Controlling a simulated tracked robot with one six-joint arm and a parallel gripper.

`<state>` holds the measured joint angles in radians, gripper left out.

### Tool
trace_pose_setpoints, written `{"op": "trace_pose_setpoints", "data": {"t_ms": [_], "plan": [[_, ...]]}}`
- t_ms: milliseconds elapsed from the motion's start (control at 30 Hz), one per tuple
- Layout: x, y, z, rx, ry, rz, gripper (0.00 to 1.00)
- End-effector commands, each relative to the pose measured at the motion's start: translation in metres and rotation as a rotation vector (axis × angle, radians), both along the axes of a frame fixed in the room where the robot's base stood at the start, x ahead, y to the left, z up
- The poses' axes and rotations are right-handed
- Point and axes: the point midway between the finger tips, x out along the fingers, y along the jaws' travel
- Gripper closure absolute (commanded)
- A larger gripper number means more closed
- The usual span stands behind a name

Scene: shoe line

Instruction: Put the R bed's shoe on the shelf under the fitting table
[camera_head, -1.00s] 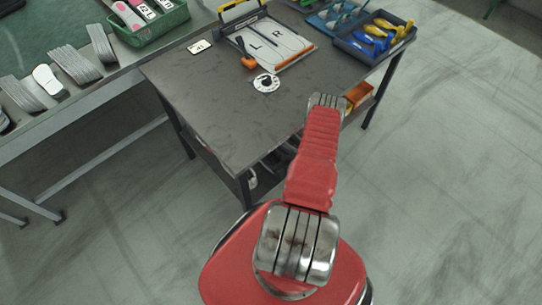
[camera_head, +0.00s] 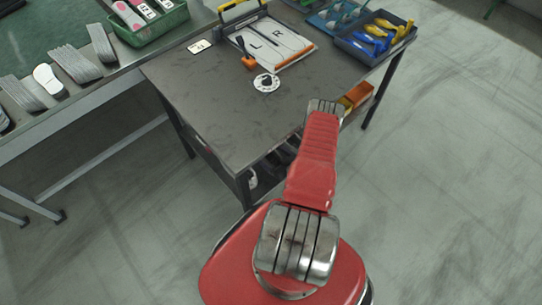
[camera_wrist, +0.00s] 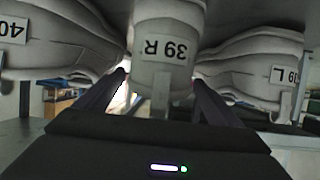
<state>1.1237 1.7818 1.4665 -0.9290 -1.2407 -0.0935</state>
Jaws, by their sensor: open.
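In the wrist view, a pale grey shoe tagged 39 R (camera_wrist: 164,48) is at the top centre, between the tips of my gripper (camera_wrist: 160,80). My fingers are apart on either side of it; contact cannot be told. A shoe tagged 39 L (camera_wrist: 262,62) is close on the right, and one tagged 40 (camera_wrist: 58,45) is on the left. In the head view, the fitting table (camera_head: 205,95) carries a board with L and R beds (camera_head: 268,45); no shoe shows on either bed. The shelf is mostly hidden under the tabletop, and my gripper is hidden there.
Orange boxes (camera_head: 357,95) show below the table's right edge. A dark blue tray (camera_head: 374,38) of blue and yellow things is at the back right. A green crate (camera_head: 150,30) stands on the left bench. The floor at right is clear.

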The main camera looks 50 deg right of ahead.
Motion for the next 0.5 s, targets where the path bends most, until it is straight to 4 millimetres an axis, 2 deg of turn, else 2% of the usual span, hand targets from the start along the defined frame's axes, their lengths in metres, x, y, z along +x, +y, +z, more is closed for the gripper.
{"op": "trace_pose_setpoints", "data": {"t_ms": [267, 500], "plan": [[-0.005, 0.000, 0.003, 0.000, 0.000, -0.001, 0.12], [-0.032, 0.004, 0.015, 0.000, 0.000, -0.003, 0.12]]}}
